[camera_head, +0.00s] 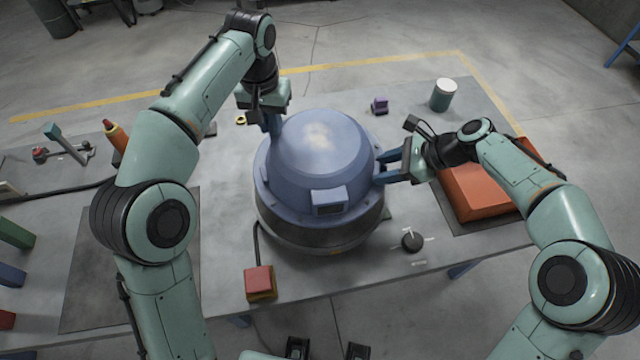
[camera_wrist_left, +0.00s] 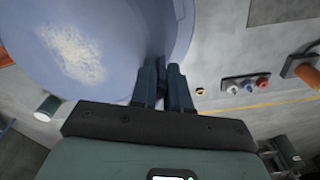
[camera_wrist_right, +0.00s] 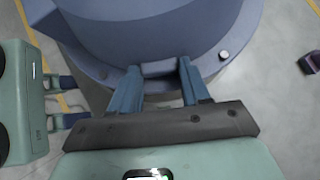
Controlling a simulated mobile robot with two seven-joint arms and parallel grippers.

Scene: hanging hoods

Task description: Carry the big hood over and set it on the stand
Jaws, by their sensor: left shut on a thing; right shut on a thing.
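The big hood (camera_head: 320,150) is a blue dome with a wide rim, a small box on its near side and a pale worn patch on top. It sits level over a round dark metal base (camera_head: 330,236), apparently the stand; I cannot tell whether they touch. My left gripper (camera_head: 272,123) is shut on the hood's far left side, and the hood shows in the left wrist view (camera_wrist_left: 70,45). My right gripper (camera_head: 387,172) is shut on its right side. In the right wrist view, the fingers flank a grip on the hood (camera_wrist_right: 160,68). The base's far side is hidden.
An orange box (camera_head: 478,190) lies right, under my right forearm. A green cup (camera_head: 443,95) and purple block (camera_head: 379,106) stand behind. A red and yellow block (camera_head: 260,283) and black knob (camera_head: 412,241) are in front. A dark mat (camera_head: 95,290) lies left.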

